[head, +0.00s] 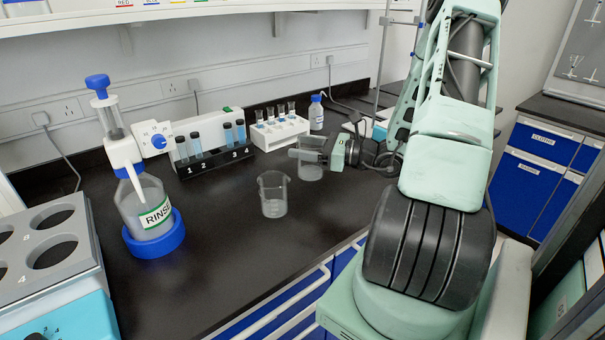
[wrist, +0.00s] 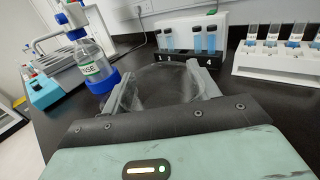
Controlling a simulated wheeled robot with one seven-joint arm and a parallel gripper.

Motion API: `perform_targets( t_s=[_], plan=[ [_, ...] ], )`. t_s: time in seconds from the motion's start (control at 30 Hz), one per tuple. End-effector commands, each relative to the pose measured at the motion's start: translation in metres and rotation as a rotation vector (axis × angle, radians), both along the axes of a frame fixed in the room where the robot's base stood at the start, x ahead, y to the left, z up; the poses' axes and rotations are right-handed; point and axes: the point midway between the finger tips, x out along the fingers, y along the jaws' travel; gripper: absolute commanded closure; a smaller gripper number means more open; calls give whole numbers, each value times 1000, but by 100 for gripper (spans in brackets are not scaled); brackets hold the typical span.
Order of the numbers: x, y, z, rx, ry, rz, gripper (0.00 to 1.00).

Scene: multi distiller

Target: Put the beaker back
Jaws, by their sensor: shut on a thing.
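My gripper (head: 318,156) reaches in from the right, low over the black bench, with its fingers shut on a clear glass beaker (head: 311,172). In the wrist view the fingers (wrist: 165,90) lie on both sides of this beaker (wrist: 170,82), which shows as a see-through wall and rim between them. It looks upright; I cannot tell if its base touches the bench. A second clear beaker (head: 272,196) stands upright on the bench, in front and to the left of my gripper, apart from it.
Behind stand a black tube rack (head: 212,160), a white rack (head: 279,134) with tubes and a blue-capped bottle (head: 316,113). A rinse bottle (head: 143,205) in a blue ring and a grey holder block (head: 45,240) are at left. The bench's front middle is clear.

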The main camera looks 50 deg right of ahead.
Motion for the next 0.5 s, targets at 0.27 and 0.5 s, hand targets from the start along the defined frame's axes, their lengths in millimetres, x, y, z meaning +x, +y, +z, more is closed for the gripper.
perform_targets(
  t_s=[0.27, 0.5],
  plan=[
    [0, 0, -27, 2, 0, 1, 69],
    [0, 0, -57, 1, -1, 0, 69]
  ],
)
